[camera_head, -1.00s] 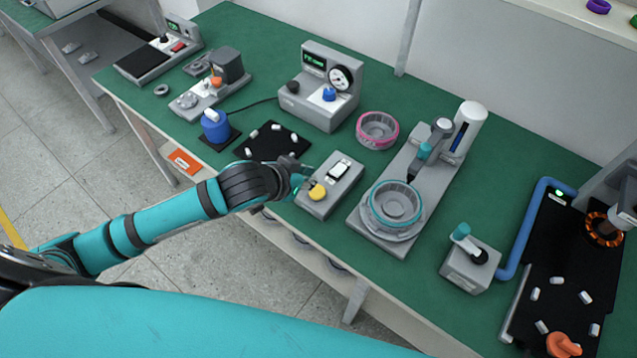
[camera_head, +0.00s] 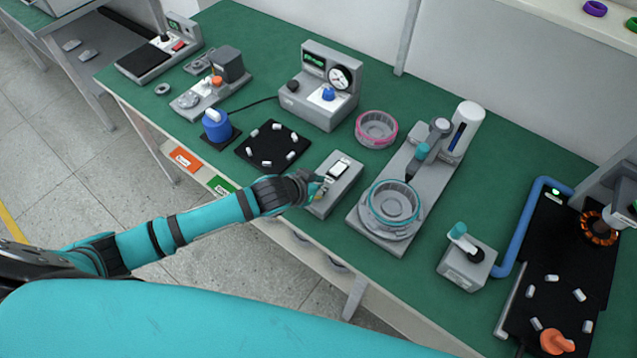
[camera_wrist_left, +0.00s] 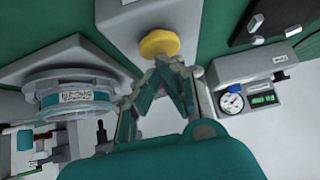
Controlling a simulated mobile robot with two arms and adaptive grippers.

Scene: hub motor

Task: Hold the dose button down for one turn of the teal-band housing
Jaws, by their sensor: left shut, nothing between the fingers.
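The teal-band housing (camera_head: 376,205) sits on the round plate of the grey dispensing stand (camera_head: 370,236), under its nozzle. It also shows in the left wrist view (camera_wrist_left: 75,97), with a printed label on its side. The yellow dose button (camera_wrist_left: 160,43) is on the grey box (camera_head: 345,187) left of the stand. My left gripper (camera_head: 320,187) is shut and empty, and it mostly hides the button in the head view. In the left wrist view the fingertips (camera_wrist_left: 168,65) are right at the button's edge. I cannot tell whether they press it. My right gripper is not in view.
A pink-band housing (camera_head: 376,130) stands behind the box. A gauge unit (camera_head: 320,85) and a black mat (camera_head: 272,146) with several white pieces are to the left. A grey crank box (camera_head: 467,262) is right of the stand.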

